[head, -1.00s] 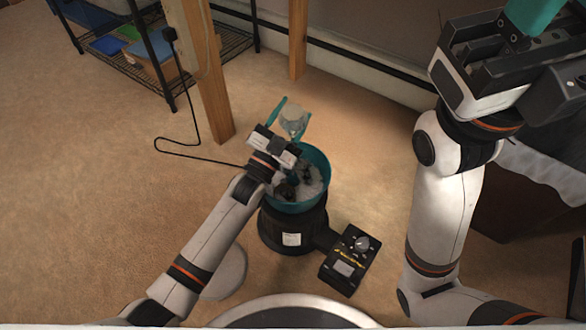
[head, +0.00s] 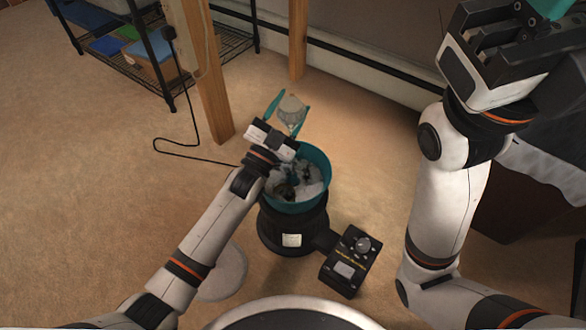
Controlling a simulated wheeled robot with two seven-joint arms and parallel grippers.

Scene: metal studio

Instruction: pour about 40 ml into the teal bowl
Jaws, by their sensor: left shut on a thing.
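The teal bowl (head: 322,177) sits on a round black base (head: 275,230) on the floor. It holds whitish-grey material and several dark pieces. My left gripper (head: 288,109) is just beyond the bowl's far side, its teal fingers shut on a small clear, greyish cup (head: 292,108). The cup looks tilted; I cannot make out its contents or any stream. My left wrist hides part of the bowl's left rim. My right gripper (head: 546,8) is at the top right, its teal fingers cut off by the picture's edge.
A black control box with a dial (head: 350,262) is joined to the base. A wooden post (head: 203,70) and a wire shelf (head: 150,70) stand at the upper left. A black cord (head: 185,152) lies on the floor. A dark covered piece (head: 530,190) is at the right.

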